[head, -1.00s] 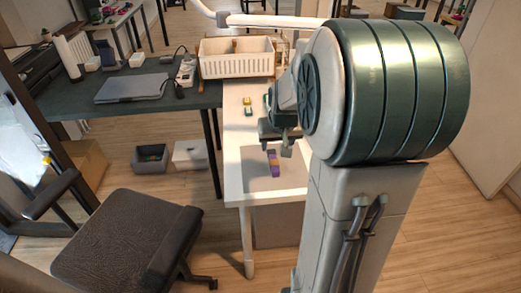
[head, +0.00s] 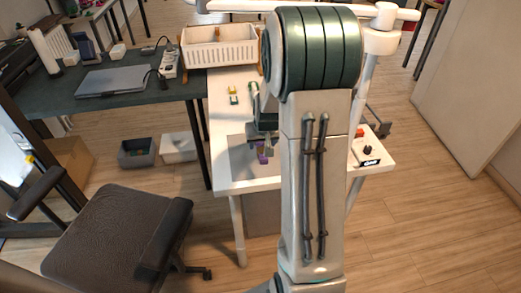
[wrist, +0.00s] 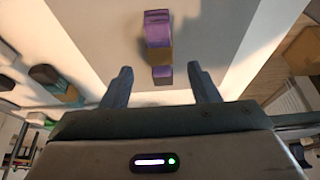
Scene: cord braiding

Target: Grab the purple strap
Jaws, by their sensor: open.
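The purple strap (wrist: 158,30) lies on a pale surface in the wrist view. It is a short purple piece with a brownish-yellow band and a smaller purple end. In the head view a small part of the strap (head: 263,158) shows on the grey mat (head: 240,163), the rest hidden by my gripper and arm. My gripper (wrist: 160,84) is open, with its two fingers apart and nothing between them. In the wrist view the strap's small purple end is near the gap between the fingertips. In the head view my gripper (head: 262,143) is just above the strap.
Small yellow and green blocks (head: 233,94) lie farther back on the white table (head: 222,120). A white basket (head: 220,48) stands behind them. A black knob (head: 367,150) is at the table's right end. An office chair (head: 120,235) stands in front left.

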